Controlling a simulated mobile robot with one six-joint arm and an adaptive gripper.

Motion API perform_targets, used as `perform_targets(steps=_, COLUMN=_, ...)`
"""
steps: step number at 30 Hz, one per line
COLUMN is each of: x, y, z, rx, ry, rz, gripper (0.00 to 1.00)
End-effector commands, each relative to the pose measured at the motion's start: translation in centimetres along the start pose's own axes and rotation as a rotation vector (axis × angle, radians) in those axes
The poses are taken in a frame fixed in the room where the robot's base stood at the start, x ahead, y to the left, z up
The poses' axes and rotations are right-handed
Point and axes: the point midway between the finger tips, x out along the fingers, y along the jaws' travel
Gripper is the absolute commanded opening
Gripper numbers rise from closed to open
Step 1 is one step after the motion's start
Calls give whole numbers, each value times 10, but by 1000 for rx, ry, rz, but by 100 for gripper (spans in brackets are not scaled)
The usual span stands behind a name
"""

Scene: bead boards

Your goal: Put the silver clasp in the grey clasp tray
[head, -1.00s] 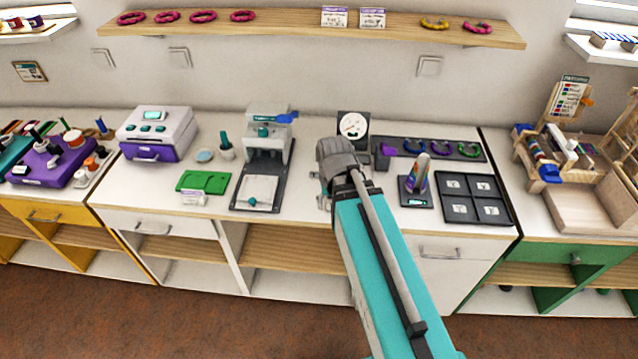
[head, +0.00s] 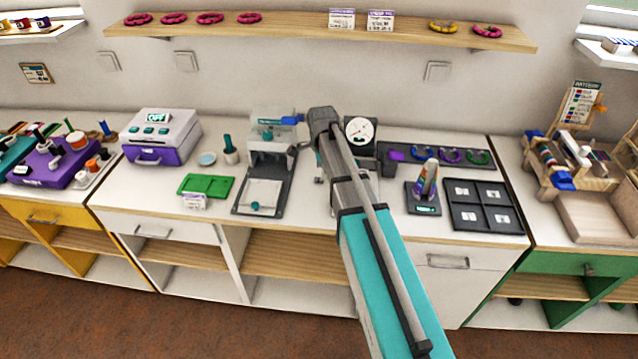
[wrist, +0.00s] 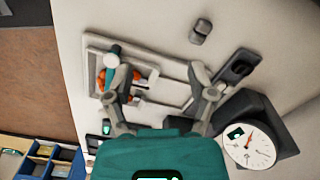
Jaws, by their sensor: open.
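My gripper (wrist: 165,90) is open over the worktop, with its two grey fingers apart and nothing seen between the tips. Its fingers are hidden in the head view, where the arm's end stands left of the dial gauge. A small dark grey rounded piece (wrist: 200,31) lies on the pale worktop beyond the fingers in the wrist view; I cannot tell whether it is the silver clasp. A dark grey tray (head: 482,204) with several labelled compartments lies at the right of the worktop; I cannot read whether it is the clasp tray.
A pale-framed tray (wrist: 92,60) with a teal-handled tool and orange pieces lies below the left finger. The dial gauge (head: 361,131) stands close by, also in the wrist view (wrist: 249,144). A press (head: 270,150) stands left; a cone stand (head: 424,190) stands right.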

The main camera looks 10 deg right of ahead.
Motion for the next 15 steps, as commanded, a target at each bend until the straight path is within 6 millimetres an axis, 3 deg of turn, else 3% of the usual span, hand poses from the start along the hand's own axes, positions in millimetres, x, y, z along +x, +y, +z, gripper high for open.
perform_targets(steps=1, x=4, y=-16, z=-2, rx=66, ry=0, rz=0, gripper=71)
perform_targets(steps=6, x=10, y=-43, z=-4, rx=266, ry=0, rz=0, gripper=71)
perform_targets(steps=15, x=12, y=-58, z=-6, rx=409, ry=0, rz=0, gripper=71)
